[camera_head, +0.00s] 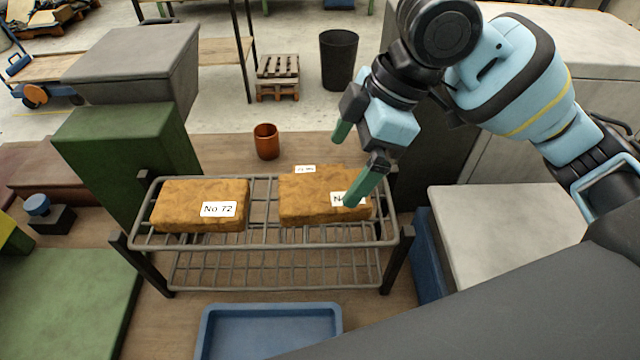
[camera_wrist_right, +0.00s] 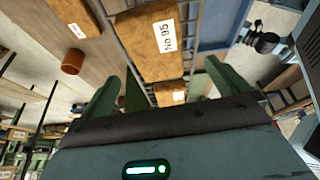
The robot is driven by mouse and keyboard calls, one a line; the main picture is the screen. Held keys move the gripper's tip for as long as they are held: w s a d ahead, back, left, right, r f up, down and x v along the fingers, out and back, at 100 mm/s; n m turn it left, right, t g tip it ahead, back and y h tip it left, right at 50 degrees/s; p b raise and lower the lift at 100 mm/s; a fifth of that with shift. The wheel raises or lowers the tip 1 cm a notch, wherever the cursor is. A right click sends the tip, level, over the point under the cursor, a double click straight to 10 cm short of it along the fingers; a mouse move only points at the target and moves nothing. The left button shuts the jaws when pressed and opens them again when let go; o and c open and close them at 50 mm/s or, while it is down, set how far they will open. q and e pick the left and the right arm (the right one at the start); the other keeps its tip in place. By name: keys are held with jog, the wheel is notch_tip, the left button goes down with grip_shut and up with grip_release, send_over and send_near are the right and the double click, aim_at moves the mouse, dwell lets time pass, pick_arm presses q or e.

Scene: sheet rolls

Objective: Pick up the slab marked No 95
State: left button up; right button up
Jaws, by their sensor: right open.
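In the right wrist view a brown slab (camera_wrist_right: 143,62) carries a label reading No 95, lying ahead of the fingers. In the head view it appears to be the right front slab (camera_head: 300,205) on the rack (camera_head: 265,243), its label mostly covered by a finger. A slab marked No 72 (camera_head: 180,200) lies left on the rack. Another slab (camera_head: 325,170), its label unreadable, shows behind the right front one. My right gripper (camera_head: 346,166) is open and empty above the right slabs; both fingers also show in the wrist view (camera_wrist_right: 160,88). My left gripper is out of view.
A copper cup (camera_head: 266,142) stands behind the rack. A blue tray (camera_head: 270,308) lies in front of it. A green block (camera_head: 125,145) stands to the left and a pale-topped block (camera_head: 505,235) to the right. The lower rack shelf looks bare.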

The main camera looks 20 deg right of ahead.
aim_at(326, 189)
jog(key=shift+s+a+f, duration=0.15)
jog(key=shift+f, duration=0.2)
jog(key=shift+x, duration=0.85)
jog(key=shift+w+f, duration=0.15)
jog(key=shift+w, duration=0.1)
jog(key=b+x, duration=0.1)
jog(key=x, duration=0.4)
jog(key=shift+w, duration=0.15)
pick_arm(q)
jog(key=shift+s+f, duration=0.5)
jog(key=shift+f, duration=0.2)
pick_arm(e)
jog(key=c, duration=1.3)
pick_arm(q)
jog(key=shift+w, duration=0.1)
